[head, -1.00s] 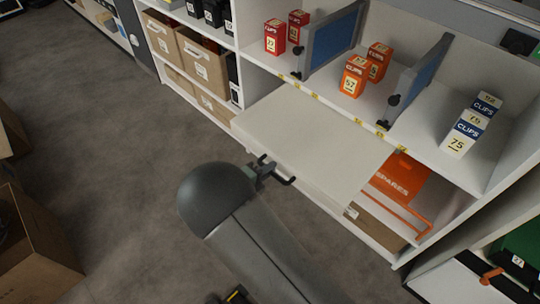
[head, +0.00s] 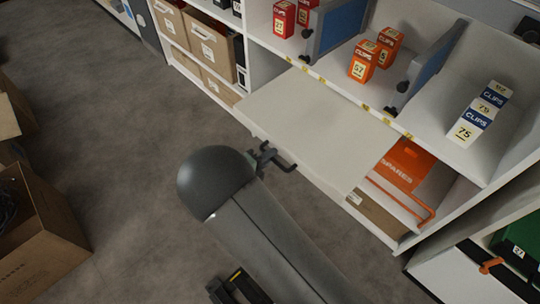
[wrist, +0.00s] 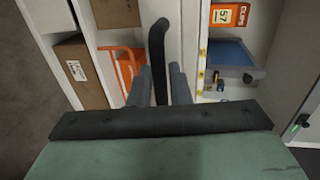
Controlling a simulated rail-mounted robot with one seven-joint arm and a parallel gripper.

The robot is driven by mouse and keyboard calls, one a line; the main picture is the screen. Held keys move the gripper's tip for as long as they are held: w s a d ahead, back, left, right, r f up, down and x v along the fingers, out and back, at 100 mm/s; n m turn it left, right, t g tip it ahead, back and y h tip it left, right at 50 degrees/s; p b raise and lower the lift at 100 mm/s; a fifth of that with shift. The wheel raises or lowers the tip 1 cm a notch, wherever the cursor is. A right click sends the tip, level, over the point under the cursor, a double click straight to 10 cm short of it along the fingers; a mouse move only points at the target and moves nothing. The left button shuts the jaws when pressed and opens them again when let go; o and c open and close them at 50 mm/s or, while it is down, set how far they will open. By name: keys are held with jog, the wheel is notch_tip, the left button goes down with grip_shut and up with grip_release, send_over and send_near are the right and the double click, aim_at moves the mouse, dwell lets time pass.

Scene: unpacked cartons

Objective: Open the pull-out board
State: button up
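The pull-out board (head: 310,125) is a pale, flat panel that sticks out well in front of the white shelf unit, below the shelf with the clip boxes. A dark bar handle (head: 286,164) is on its front edge. My gripper (head: 264,158) is at this handle, at the board's front. In the wrist view the black handle (wrist: 159,45) runs between my two fingers (wrist: 160,88), which look shut on it. The exact contact is partly hidden by the dark gripper body.
Clip boxes, red (head: 283,20), orange (head: 362,62) and white-blue (head: 478,120), stand between blue dividers (head: 340,25) above the board. An open carton (head: 38,235) stands on the floor at left. The grey floor between is clear.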

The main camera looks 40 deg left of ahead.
jog(key=v, duration=1.7)
jog(key=shift+p, duration=0.4)
jog(key=shift+w, duration=0.1)
